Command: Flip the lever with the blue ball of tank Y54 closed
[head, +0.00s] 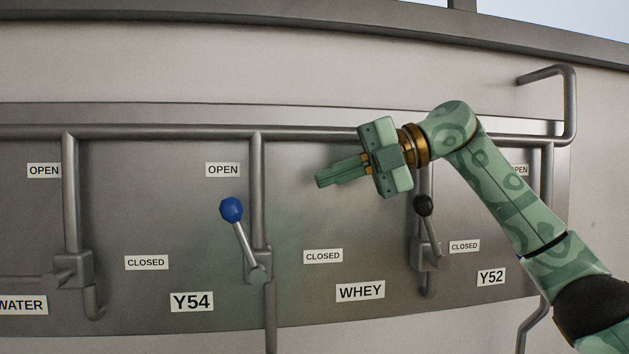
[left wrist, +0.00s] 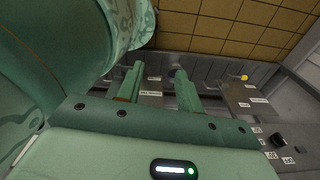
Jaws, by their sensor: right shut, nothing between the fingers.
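The lever with the blue ball (head: 231,209) is on the panel above and right of the Y54 label (head: 192,301). Its arm tilts up and slightly left from its pivot, and the ball is just below an OPEN label (head: 222,170). A CLOSED label (head: 146,262) is lower left of the ball. My right gripper (head: 318,179) is shut and empty, up and right of the ball and apart from it, its fingers pointing left. My left gripper (left wrist: 156,72) shows only in the left wrist view, with its fingers apart and nothing seen between them.
A lever with a black ball (head: 423,205) stands just below my right gripper, near the Y52 label (head: 491,278). A WHEY label (head: 360,291) is between the levers. A vertical pipe (head: 257,190) runs right beside the blue ball. A horizontal pipe (head: 200,131) crosses above.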

